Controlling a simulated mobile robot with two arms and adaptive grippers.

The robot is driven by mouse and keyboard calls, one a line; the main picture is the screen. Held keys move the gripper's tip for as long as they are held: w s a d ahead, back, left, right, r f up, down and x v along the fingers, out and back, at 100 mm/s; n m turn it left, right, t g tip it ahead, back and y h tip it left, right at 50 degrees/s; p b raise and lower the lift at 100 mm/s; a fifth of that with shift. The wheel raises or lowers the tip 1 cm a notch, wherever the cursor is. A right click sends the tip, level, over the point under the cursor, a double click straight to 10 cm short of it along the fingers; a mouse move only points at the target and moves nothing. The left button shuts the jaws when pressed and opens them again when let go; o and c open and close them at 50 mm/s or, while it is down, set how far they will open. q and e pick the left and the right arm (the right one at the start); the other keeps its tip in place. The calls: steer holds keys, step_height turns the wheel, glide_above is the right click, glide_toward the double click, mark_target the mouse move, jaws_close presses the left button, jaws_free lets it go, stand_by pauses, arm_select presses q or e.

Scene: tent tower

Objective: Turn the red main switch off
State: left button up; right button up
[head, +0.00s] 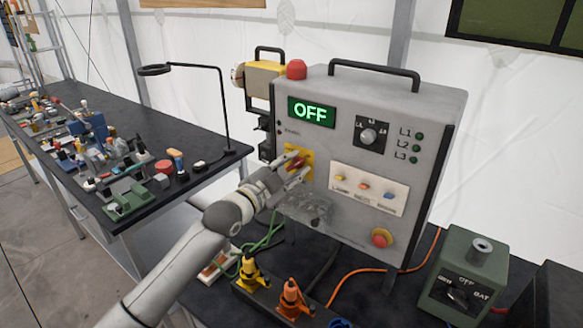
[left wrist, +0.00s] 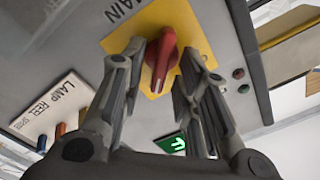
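The red main switch (head: 296,163) is a rotary handle on a yellow plate (head: 308,155) on the front of a grey control box (head: 440,105). In the left wrist view the red handle (left wrist: 164,58) points down the picture, under the letters "MAIN". My left gripper (head: 290,176) is at the switch, its fingers on either side of the handle. In the left wrist view the fingers (left wrist: 163,70) look spread, with some yellow plate showing beside the handle. The green display (head: 312,112) reads "OFF". My right gripper is not in view.
The box also has a black knob (head: 369,135), a lever plate (head: 367,188) and a red stop button (head: 382,238). Yellow (head: 251,275) and orange (head: 291,298) connectors stand in front. A green battery box (head: 468,275) is right. A cluttered table (head: 200,182) is left.

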arm_select(q)
jaws_close()
steer(key=shift+n, duration=0.4)
steer(key=n, duration=0.3)
steer(key=shift+a+n+p, duration=0.1)
steer(key=shift+n+p, duration=0.2)
steer(key=shift+n, duration=0.1)
steer(key=n, duration=0.3)
steer(key=shift+w+a+n, duration=0.1)
steer(key=shift+w+n, duration=0.05)
steer(key=shift+n, duration=0.15)
steer(key=n, duration=0.4)
steer(key=n+p, duration=0.1)
steer(key=n, duration=0.4)
steer(key=shift+w+a+p, duration=0.15)
steer(key=shift+a+p, duration=0.05)
steer(key=shift+p, duration=0.1)
steer(key=shift+n, duration=0.3)
